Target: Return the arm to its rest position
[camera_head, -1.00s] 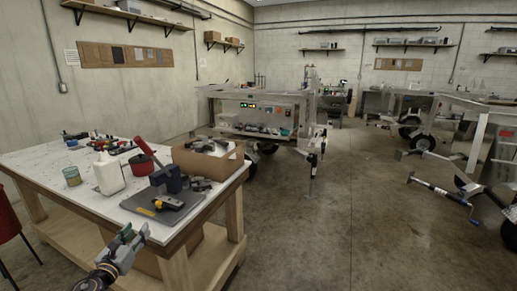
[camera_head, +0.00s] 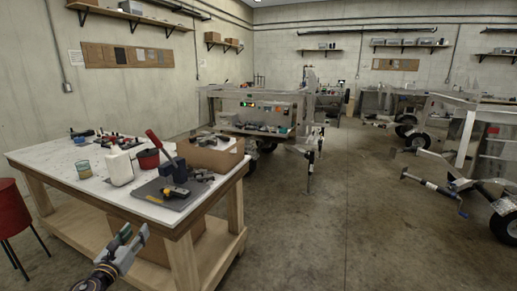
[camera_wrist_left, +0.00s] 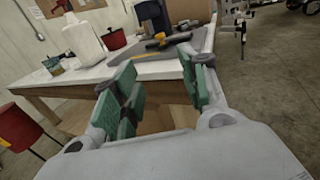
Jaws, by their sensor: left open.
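My left gripper (camera_head: 134,240) is in the lower left of the head view, in front of the workbench's near edge and apart from it. Its two green-padded fingers stand apart with nothing between them. In the left wrist view the open fingers (camera_wrist_left: 158,90) point toward the workbench (camera_wrist_left: 110,72). My right gripper is in neither view.
The workbench (camera_head: 60,162) holds a white jug (camera_head: 119,167), a red pot (camera_head: 148,159), a cardboard box (camera_head: 222,155), a vise (camera_head: 173,170) and a jar (camera_head: 83,169). A red stool (camera_head: 10,208) stands left. Trailers (camera_head: 262,102) stand behind.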

